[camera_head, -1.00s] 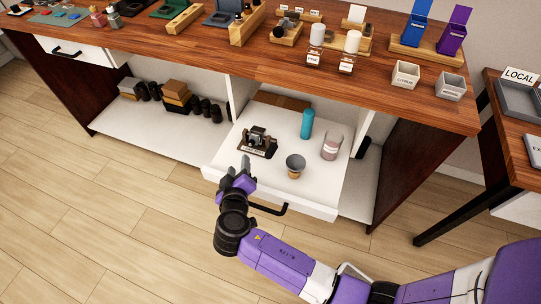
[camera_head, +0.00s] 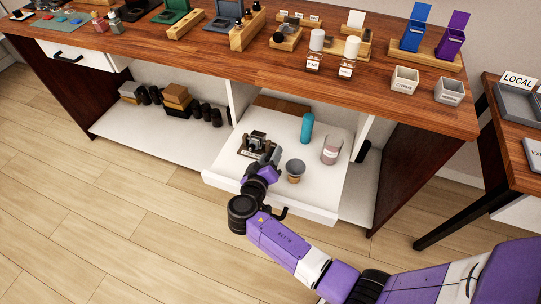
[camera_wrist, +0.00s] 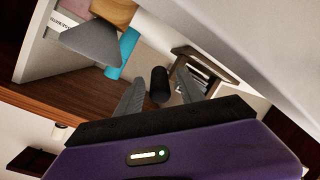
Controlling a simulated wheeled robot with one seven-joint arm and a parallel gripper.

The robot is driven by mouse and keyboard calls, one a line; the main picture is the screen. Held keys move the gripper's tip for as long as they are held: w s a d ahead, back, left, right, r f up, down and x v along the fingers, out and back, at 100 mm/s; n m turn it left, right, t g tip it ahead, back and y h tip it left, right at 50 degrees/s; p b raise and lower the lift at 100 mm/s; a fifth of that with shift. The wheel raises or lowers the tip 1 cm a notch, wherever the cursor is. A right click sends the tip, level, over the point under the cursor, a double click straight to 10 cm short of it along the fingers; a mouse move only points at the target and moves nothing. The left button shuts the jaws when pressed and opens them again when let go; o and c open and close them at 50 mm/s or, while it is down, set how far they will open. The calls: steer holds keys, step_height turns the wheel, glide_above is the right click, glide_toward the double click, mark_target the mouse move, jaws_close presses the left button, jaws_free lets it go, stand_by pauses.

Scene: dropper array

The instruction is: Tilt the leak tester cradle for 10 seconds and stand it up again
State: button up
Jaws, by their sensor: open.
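The leak tester cradle (camera_head: 255,143) is a dark stand with a small device in it, sitting in the open white drawer. It appears upright, and my gripper partly hides its front right side. My gripper (camera_head: 271,158) is open just in front of the cradle, between it and the grey cup. In the wrist view a short black cylinder (camera_wrist: 160,84), which looks like a grip or knob, shows between my two spread fingers. I cannot tell if they touch it. Part of a dark-framed stand (camera_wrist: 205,66), likely the cradle, shows beyond the right finger.
A grey cup (camera_head: 295,168) on a tan base stands close to the right of my gripper. A teal cylinder (camera_head: 307,128) and a pinkish jar (camera_head: 332,149) stand farther right in the drawer (camera_head: 315,198). The wooden counter (camera_head: 200,52) overhangs behind the drawer.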

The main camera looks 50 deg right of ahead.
steer(key=shift+d, duration=0.1)
jaws_close()
stand_by(1.4)
